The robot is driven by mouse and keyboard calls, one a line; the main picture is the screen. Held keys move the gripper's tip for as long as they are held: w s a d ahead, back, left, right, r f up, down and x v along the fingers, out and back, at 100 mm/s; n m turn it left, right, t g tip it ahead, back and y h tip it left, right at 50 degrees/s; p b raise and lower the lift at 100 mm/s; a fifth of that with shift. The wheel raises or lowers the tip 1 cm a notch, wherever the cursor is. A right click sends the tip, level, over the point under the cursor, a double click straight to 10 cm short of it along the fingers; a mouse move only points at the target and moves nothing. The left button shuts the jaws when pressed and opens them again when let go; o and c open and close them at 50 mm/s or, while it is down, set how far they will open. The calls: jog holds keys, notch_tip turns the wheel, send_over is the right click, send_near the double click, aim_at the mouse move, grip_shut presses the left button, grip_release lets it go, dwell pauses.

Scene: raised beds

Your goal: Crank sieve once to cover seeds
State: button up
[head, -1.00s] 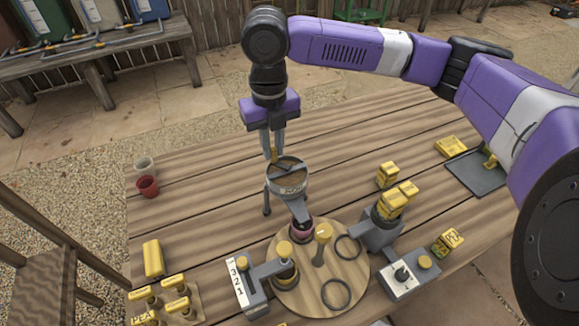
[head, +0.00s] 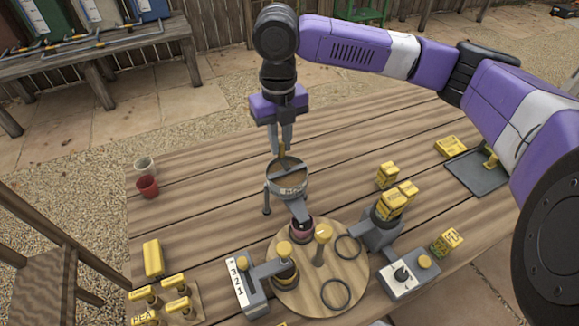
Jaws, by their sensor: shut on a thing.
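The sieve (head: 287,188) is a round grey drum with brown material in it, on a stand at the table's middle. Its yellow crank handle (head: 282,153) stands up at the far side of the rim. My gripper (head: 281,150) points down and is shut on this handle. The sieve's spout slopes down toward a dark red pot (head: 302,230) on the far edge of a round wooden turntable (head: 320,278). I cannot see seeds or the inside of the pot.
A stand with yellow blocks (head: 392,205) is right of the turntable, and a grey lever box (head: 404,278) is nearer. A numbered dispenser (head: 250,283) stands at left. Small pots (head: 147,186) sit at the far left. The table behind the sieve is clear.

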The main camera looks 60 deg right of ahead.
jog(key=shift+s+d, duration=0.15)
jog(key=shift+d, duration=0.05)
dwell(0.3)
jog(key=shift+s+d, duration=0.35)
jog(key=shift+s, duration=0.3)
jog(key=shift+s+d, duration=0.15)
jog(key=shift+s, duration=0.4)
jog(key=shift+s, duration=0.1)
jog(key=shift+s, duration=0.55)
dwell(0.3)
